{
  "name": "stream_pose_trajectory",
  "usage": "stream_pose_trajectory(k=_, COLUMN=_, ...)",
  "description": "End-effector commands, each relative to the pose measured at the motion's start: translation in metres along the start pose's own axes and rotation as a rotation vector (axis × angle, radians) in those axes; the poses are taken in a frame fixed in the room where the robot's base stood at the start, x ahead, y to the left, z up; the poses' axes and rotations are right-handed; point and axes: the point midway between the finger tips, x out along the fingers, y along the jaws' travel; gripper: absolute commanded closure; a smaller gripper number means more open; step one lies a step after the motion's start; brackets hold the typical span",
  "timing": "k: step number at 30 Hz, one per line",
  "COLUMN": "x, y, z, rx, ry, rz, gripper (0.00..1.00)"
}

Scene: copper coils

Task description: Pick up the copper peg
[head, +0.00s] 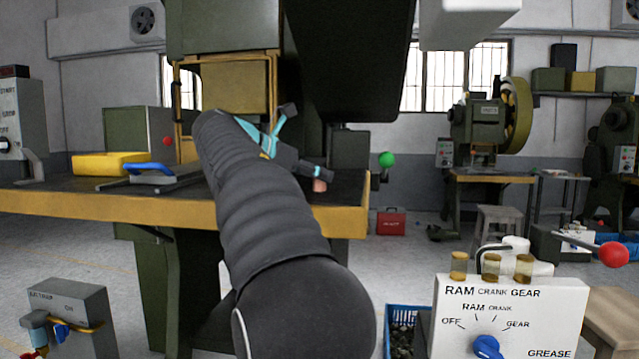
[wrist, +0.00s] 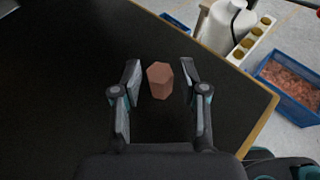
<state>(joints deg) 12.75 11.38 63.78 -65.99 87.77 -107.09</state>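The copper peg (wrist: 160,80) is a short, reddish-brown hexagonal piece on the black table top (wrist: 60,90) in the wrist view. My gripper (wrist: 160,72) is open, with one finger on each side of the peg and a gap visible on both sides. In the head view, my gripper (head: 318,178) is low over the right part of the table, partly behind my arm. A small part of the peg (head: 319,186) shows there beside the fingers.
The table's yellow edge (head: 130,208) runs along the front.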

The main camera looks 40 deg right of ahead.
Motion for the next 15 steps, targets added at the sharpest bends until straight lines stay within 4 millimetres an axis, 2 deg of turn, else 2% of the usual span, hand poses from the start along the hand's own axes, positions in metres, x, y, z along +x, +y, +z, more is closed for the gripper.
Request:
stream_pose_trajectory(k=1, x=-0.0001, y=0.0, z=0.0, rx=0.0, ry=0.0, rz=0.0, gripper=0.77)
stream_pose_trajectory(k=3, x=-0.0002, y=0.0, z=0.0, rx=0.0, ry=0.0, rz=0.0, gripper=0.95)
stream_pose_trajectory(k=4, x=-0.0002, y=0.0, z=0.0, rx=0.0, ry=0.0, rz=0.0, gripper=1.0)
stream_pose_trajectory(k=15, x=-0.0013, y=-0.0001, z=0.0025, rx=0.001, ry=-0.001, rz=0.0, gripper=1.0)
